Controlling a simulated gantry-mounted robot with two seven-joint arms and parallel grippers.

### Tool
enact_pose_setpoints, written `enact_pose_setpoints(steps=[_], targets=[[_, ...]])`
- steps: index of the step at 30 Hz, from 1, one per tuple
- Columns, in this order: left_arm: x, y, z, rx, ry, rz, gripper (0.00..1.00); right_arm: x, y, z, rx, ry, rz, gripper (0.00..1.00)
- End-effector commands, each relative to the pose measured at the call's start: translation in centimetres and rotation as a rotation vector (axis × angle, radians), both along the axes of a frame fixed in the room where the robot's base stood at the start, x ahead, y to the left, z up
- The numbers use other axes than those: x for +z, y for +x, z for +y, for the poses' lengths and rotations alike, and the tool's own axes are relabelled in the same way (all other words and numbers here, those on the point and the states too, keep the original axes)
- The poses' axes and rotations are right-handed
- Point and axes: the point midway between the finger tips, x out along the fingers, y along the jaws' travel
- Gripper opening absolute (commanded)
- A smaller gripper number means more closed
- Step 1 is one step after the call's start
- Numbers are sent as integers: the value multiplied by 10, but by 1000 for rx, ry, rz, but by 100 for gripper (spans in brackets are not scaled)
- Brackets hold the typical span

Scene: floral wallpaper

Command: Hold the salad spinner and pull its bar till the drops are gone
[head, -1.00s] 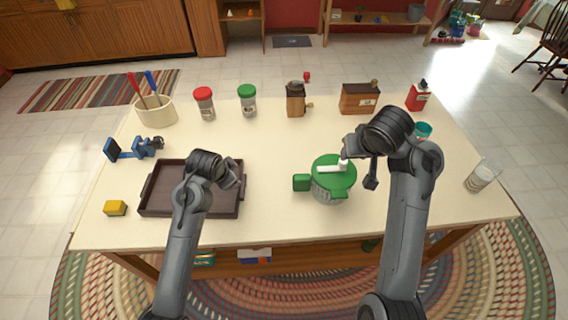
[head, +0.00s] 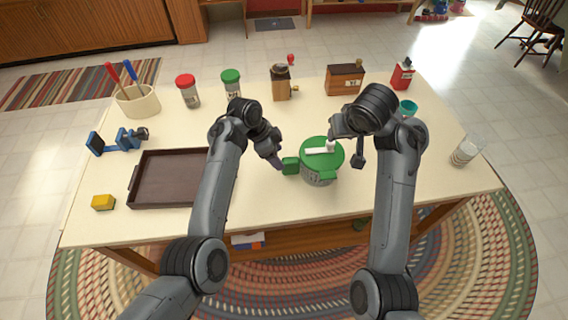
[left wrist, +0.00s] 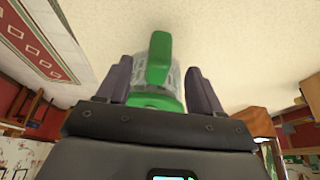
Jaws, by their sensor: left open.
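The salad spinner (head: 318,172) stands upright on the table, with a clear ribbed bowl, a green lid (head: 330,158) and a white bar (head: 318,151) across the top. A green handle (head: 290,165) sticks out on its left side. My left gripper (head: 278,161) is beside this handle. In the left wrist view the green handle (left wrist: 159,60) lies between the two open fingers (left wrist: 160,85), with gaps on both sides. My right gripper (head: 335,128) is at the lid's back right, close to the knob end of the bar. Its fingers are mostly hidden by the wrist.
A brown tray (head: 136,190) lies left of the spinner, partly behind my left arm. Behind stand a coffee grinder (head: 281,85), a wooden box (head: 345,78) and two jars (head: 232,84). A glass (head: 467,150) stands at the right.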

Motion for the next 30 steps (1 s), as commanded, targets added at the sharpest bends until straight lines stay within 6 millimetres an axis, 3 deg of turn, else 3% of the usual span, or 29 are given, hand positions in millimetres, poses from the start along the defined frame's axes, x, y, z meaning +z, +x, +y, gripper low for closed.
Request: enact_pose_setpoints(steps=[9,15,30], targets=[[-47,4,-19,1,3,2,66,0,0,0,0,0,0,43],[-64,6,-26,1,0,0,66,0,0,0,0,0,0,43],[-72,7,-28,2,1,-1,66,0,0,0,0,0,0,43]])
